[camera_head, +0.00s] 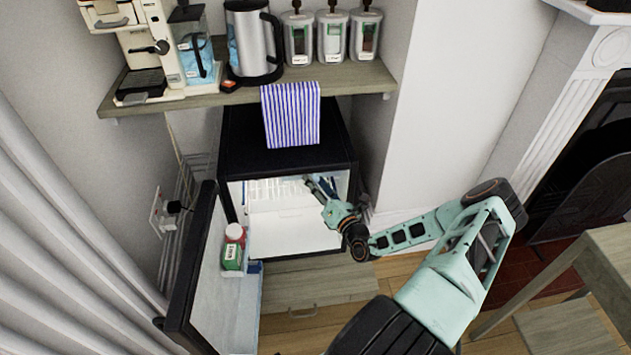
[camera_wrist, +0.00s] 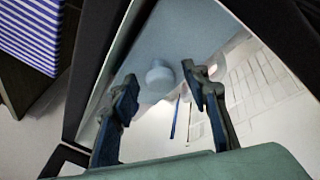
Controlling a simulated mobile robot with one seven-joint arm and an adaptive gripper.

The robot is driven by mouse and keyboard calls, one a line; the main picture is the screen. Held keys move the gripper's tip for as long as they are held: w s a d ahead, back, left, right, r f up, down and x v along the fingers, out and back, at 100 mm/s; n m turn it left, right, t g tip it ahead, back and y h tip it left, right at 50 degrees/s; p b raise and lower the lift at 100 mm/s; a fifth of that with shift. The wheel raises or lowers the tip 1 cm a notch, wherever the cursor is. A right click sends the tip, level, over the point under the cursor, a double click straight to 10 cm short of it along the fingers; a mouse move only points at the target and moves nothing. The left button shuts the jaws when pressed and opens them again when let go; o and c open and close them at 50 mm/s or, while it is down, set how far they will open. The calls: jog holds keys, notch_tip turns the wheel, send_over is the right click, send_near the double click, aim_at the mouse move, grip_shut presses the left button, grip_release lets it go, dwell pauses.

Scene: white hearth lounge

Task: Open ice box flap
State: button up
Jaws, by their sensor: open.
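The small black fridge (camera_head: 285,158) stands with its door (camera_head: 205,260) swung open to the left. My gripper (camera_head: 318,186) is inside the upper right of its white interior. In the wrist view my gripper (camera_wrist: 160,76) is open, its two dark fingers on either side of a round pale knob (camera_wrist: 158,78). The knob sits on a flat blue-grey panel (camera_wrist: 185,35), which looks like the ice box flap. I cannot tell whether the fingers touch the knob. The flap is not clear in the head view.
A striped cloth (camera_head: 291,115) hangs over the fridge top. A wooden shelf (camera_head: 335,80) with kettle and jars is above. A wall (camera_head: 440,110) stands to the right.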

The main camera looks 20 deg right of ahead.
grip_shut()
jog(key=shift+f, duration=0.1)
dwell(0.3)
